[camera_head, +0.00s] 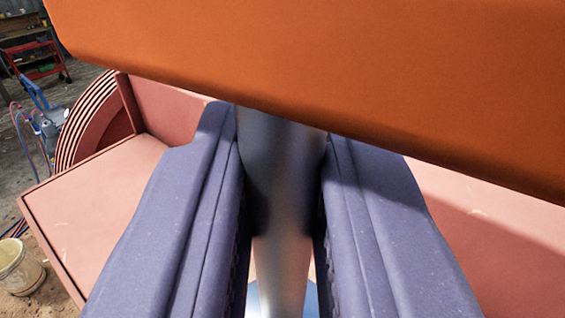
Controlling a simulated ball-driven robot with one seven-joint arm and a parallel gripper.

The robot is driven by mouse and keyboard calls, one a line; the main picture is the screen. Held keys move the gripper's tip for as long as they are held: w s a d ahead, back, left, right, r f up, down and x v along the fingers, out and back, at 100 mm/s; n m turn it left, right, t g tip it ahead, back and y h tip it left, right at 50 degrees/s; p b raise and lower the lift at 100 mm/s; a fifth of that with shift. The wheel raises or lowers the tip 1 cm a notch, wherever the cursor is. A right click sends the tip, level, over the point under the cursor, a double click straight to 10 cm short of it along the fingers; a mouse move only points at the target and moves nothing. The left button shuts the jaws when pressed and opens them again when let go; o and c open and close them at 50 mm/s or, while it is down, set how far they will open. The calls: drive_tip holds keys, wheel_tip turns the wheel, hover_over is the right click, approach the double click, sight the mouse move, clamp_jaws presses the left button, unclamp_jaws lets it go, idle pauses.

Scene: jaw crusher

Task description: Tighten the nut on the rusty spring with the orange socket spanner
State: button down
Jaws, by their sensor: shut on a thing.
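The orange socket spanner shows as a broad orange part (330,80) that fills the top of the view, tilted down to the right. A grey metal shaft (283,160) runs down from under it. My gripper (282,185) is shut on this shaft, with one purple-grey finger on each side. The lower end of the shaft runs down between the fingers to a pale bluish rounded surface at the bottom edge, which I cannot identify. The rusty spring and its nut cannot be made out.
Pink-red machine panels (95,205) lie behind my fingers on both sides. A ribbed wheel (98,120) is at the left. Farther back are a red trolley (38,60) and blue equipment with hoses (45,120). A bucket (18,268) stands on the ground at lower left.

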sight(282, 92)
drive_tip(key=shift+r+p, duration=0.7)
drive_tip(key=shift+r, duration=0.4)
idle(0.6)
drive_tip(key=shift+r+p, duration=0.3)
drive_tip(key=shift+r, duration=1.15)
drive_tip(key=shift+f, duration=0.1)
